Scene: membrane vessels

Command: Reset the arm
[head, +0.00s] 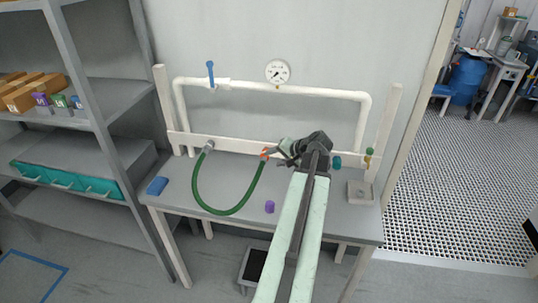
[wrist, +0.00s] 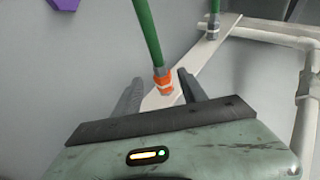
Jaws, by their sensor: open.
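My arm reaches forward over the bench in the head view. My gripper (head: 281,153) is near the white back rail, just right of the green hose's orange-collared end (head: 265,153). In the wrist view my gripper (wrist: 160,90) is open, its two dark fingers apart. The orange collar (wrist: 162,82) shows between the fingertips; I cannot tell whether either finger touches it. The green hose (head: 228,213) hangs in a U, its other end at a grey fitting (head: 208,147) on the rail.
White piping with a blue-handled valve (head: 211,75) and a gauge (head: 278,71) stands behind the bench (head: 320,215). A purple piece (head: 270,207), a blue block (head: 157,186) and a grey tray (head: 360,199) are on the bench. Shelving stands left; open floor lies right.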

